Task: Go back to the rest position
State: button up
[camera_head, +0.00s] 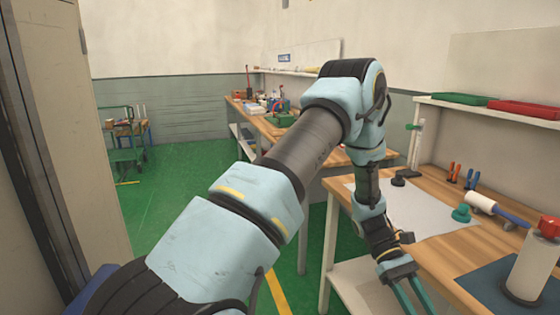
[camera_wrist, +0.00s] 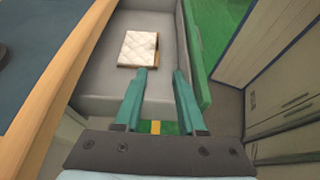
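My gripper (camera_head: 409,298) hangs at the front edge of the wooden workbench (camera_head: 462,255) in the head view, its green fingers cut by the lower frame edge. In the wrist view my gripper (camera_wrist: 160,80) has its two fingers apart with nothing between them. A small white quilted mattress (camera_wrist: 139,48) lies flat on a grey surface (camera_wrist: 160,15) beyond the fingertips, apart from them. The mattress does not show in the head view.
On the bench are a white sheet (camera_head: 425,214), a white cylinder with a red top (camera_head: 532,270), a dark blue mat (camera_head: 485,283) and pliers (camera_head: 454,172). A tall cabinet (camera_head: 85,150) stands at left. Green floor (camera_head: 185,180) is open in the middle. A cart (camera_head: 125,150) stands far back.

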jog(key=w+a+r+m+t+y+b, duration=0.1)
jog(key=w+a+t+b, duration=0.2)
jog(key=a, duration=0.8)
jog(key=w+a+r+m+t+y+b, duration=0.1)
jog(key=a+t, duration=0.5)
jog(key=a, duration=0.6)
jog(key=w+a+r+m+t+y+b, duration=0.2)
jog(key=w+a+t+b, duration=0.2)
jog(key=a, duration=0.8)
jog(key=shift+w+a+r+m+t+b, duration=0.3)
jog(key=shift+w+m+t+b, duration=0.15)
jog(key=shift+w, duration=0.7)
jog(key=shift+d, duration=0.1)
